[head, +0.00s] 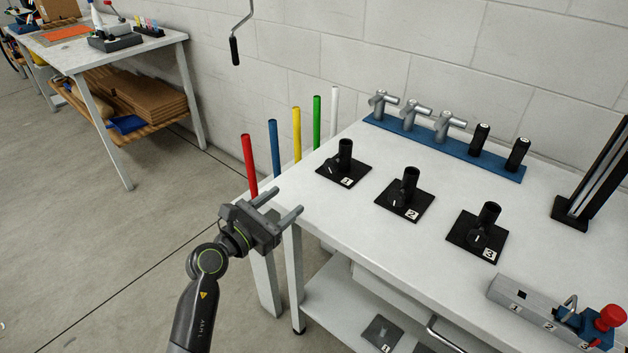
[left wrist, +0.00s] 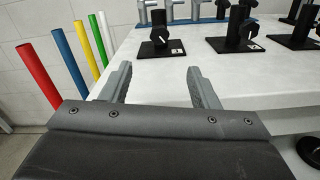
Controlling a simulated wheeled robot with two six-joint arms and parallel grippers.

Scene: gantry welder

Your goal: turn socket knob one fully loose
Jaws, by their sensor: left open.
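Socket one is a black upright tube on a square black plate (head: 344,171) marked 1, near the left end of the white table. Its black knob (head: 334,166) with a white mark sits low on the tube's side; the knob also shows in the left wrist view (left wrist: 160,36). My left gripper (head: 283,202) is open and empty at the table's left front corner. It is apart from socket one, which stands beyond the fingertips in the left wrist view (left wrist: 160,82). My right gripper is in neither view.
Sockets two (head: 405,199) and three (head: 480,235) stand to the right on the white table (head: 370,235). A blue rack (head: 440,149) holds metal and black parts at the back. Red, blue, yellow, green and white rods (head: 249,165) stand upright by the table's left end.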

